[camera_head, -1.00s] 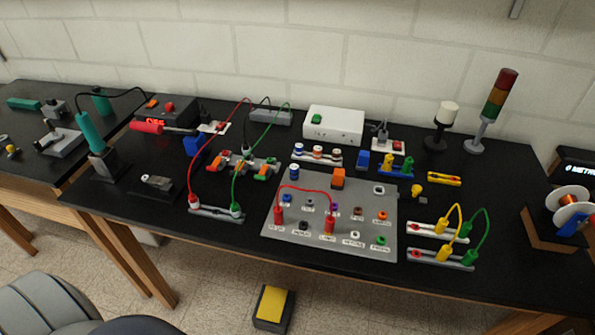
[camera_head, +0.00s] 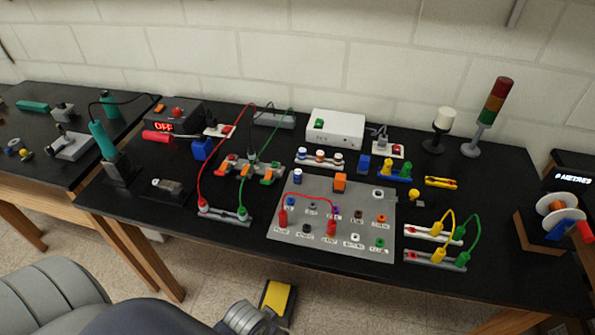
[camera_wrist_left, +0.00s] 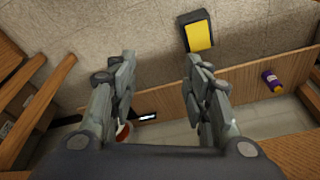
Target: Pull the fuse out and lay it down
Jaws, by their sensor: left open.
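I cannot tell for sure which part is the fuse. A similar blue-and-white cylinder (camera_head: 297,176) stands at the back left of the grey panel (camera_head: 275,235). My left gripper (camera_wrist_left: 160,65) is open and empty in the left wrist view, pointing at the floor in front of the bench. A grey part of my arm shows at the bottom of the head view. My right gripper is not in view.
A red lead arches over the panel. Red and green leads rise left of it; yellow and green leads stand right of it. A yellow-topped pedal (camera_head: 277,298) lies on the floor. The bench (camera_head: 130,210) is bare along parts of its front edge.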

